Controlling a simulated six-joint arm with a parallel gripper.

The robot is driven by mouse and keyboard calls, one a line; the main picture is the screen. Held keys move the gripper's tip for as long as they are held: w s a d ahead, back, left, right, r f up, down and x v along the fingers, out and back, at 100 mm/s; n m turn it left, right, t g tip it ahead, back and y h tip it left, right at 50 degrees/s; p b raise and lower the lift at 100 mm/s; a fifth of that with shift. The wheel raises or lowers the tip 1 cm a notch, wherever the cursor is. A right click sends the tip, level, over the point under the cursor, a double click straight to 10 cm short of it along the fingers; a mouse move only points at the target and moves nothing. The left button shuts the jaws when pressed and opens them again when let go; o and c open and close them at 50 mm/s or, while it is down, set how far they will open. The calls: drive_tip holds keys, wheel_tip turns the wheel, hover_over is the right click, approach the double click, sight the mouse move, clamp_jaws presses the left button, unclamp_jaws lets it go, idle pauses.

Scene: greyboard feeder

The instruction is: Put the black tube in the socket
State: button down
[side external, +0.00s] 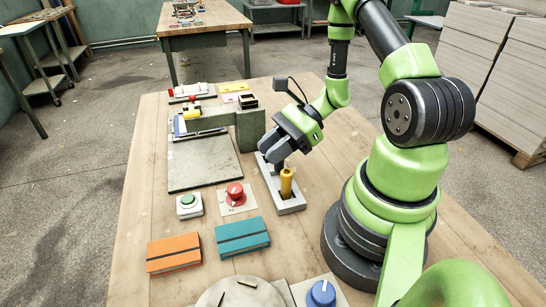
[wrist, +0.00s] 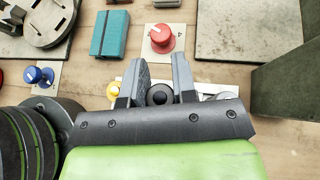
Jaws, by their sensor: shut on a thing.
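My gripper (side external: 277,151) points down over a light grey block (side external: 293,206) that lies on the wooden bench. In the wrist view my gripper (wrist: 158,88) has its two fingers on either side of the black tube (wrist: 160,95), whose round end shows between them. The jaws are shut on it.
A red knob (side external: 235,191) and a green button (side external: 188,202) are left of the block. Orange (side external: 174,252) and teal (side external: 242,235) boxes lie nearer. A grey-green machine arm (side external: 250,125) stands just behind my gripper. Blue knob (side external: 321,292) is at the front.

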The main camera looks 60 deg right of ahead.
wheel_tip(320, 180, up, 6)
drive_tip(key=r, duration=0.1)
drive_tip(key=w+d+r+m+t+h, duration=0.25)
drive_tip(key=w+d+r, duration=0.2)
drive_tip(key=w, duration=0.25)
drive_tip(key=w+d+r+m+t+h, duration=0.2)
drive_tip(key=w+d+r+m, duration=0.15)
drive_tip(key=w+d, duration=0.2)
drive_tip(key=shift+w+a+f+g, duration=0.15)
drive_tip(key=shift+a+f, duration=0.05)
drive_tip(key=shift+f, duration=0.7)
drive_tip(key=shift+w+a+f+g, duration=0.1)
drive_tip(key=shift+w+a+f, duration=0.05)
drive_tip(key=shift+f, duration=0.7)
drive_tip(key=shift+f, duration=0.8)
idle(0.6)
drive_tip(key=c, duration=0.8)
unclamp_jaws()
drive_tip(key=shift+c, duration=0.2)
drive_tip(key=v, duration=1)
